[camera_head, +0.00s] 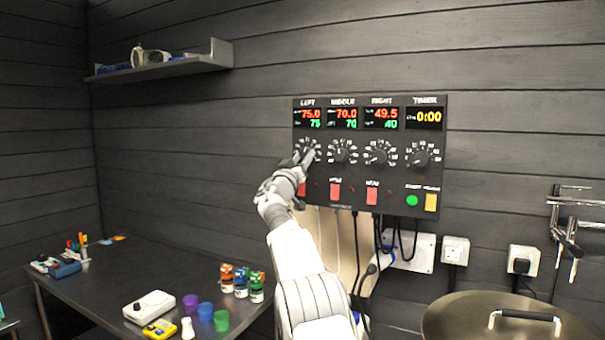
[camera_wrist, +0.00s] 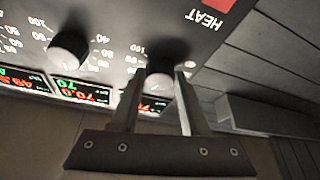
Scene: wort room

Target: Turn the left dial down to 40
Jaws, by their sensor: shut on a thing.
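The black control panel (camera_head: 372,198) hangs on the wall, with LEFT, MIDDLE, RIGHT and TIMER columns. The left display (camera_head: 307,117) reads 75.0 in red and 75 in green. The left dial (camera_wrist: 158,80) sits between the two fingers of my gripper (camera_wrist: 158,74) in the wrist view. My gripper (camera_head: 303,161) is shut on this dial; its fingers and my arm hide most of it in the head view. The dial's pointer is hard to make out, but numbers show around it.
The middle dial (camera_head: 343,152) is close to the right, also seen in the wrist view (camera_wrist: 68,50). Red switches (camera_head: 336,191) lie below the dials. Cables and sockets (camera_head: 455,250) hang below. A dark table (camera_head: 110,268) with small items stands at left, a lidded pot (camera_head: 470,318) at right.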

